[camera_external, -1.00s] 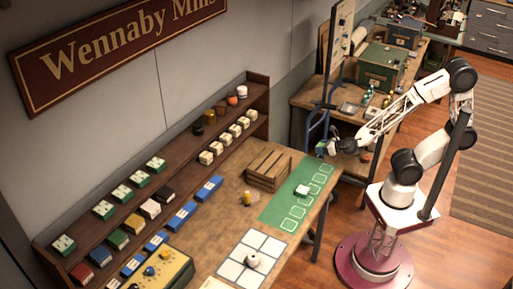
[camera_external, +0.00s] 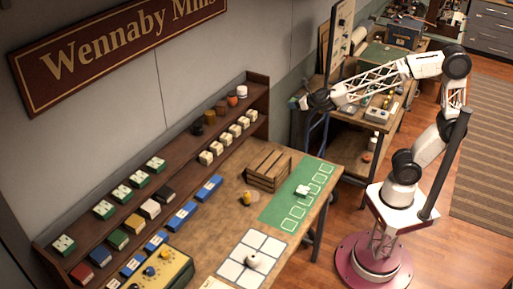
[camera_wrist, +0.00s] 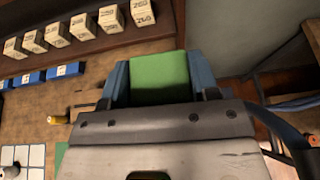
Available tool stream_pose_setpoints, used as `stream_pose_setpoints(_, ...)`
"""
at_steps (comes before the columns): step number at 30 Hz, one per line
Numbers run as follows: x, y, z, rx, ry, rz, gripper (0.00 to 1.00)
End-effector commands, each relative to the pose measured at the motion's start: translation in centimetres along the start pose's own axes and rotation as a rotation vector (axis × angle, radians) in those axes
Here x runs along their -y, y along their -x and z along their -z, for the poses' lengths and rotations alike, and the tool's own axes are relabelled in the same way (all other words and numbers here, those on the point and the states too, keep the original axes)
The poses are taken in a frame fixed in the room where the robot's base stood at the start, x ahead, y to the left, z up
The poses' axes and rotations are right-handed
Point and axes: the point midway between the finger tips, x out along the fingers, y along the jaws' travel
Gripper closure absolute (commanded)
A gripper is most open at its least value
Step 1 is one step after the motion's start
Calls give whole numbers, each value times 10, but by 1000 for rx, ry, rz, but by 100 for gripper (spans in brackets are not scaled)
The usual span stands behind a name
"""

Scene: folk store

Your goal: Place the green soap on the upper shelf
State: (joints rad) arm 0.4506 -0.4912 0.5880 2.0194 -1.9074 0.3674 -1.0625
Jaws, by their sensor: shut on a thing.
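The green soap (camera_wrist: 159,76) fills the space between the two blue fingertips of my gripper (camera_wrist: 160,84) in the wrist view. My gripper is shut on it. In the external view my gripper (camera_external: 298,103) is raised in the air to the right of the shelf's far end, and the soap shows as a small green patch (camera_external: 292,101). The upper shelf (camera_external: 172,144) runs along the wall and bears several green-and-white boxes at its near end and several jars at its far end. The lower shelf level holds cream blocks (camera_external: 222,144) and coloured boxes.
The upper shelf's middle is bare. A cluttered workbench (camera_external: 385,125) stands behind my arm.

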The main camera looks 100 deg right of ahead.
Motion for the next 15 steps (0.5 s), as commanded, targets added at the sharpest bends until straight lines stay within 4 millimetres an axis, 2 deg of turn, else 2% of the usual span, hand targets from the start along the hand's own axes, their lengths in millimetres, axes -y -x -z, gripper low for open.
stream_pose_setpoints(1,0,-3,-13,2,-2,-1,71)
stream_pose_setpoints(6,-1,-11,-50,2,2,-9,71)
stream_pose_setpoints(15,-2,-22,-105,1,9,-27,71)
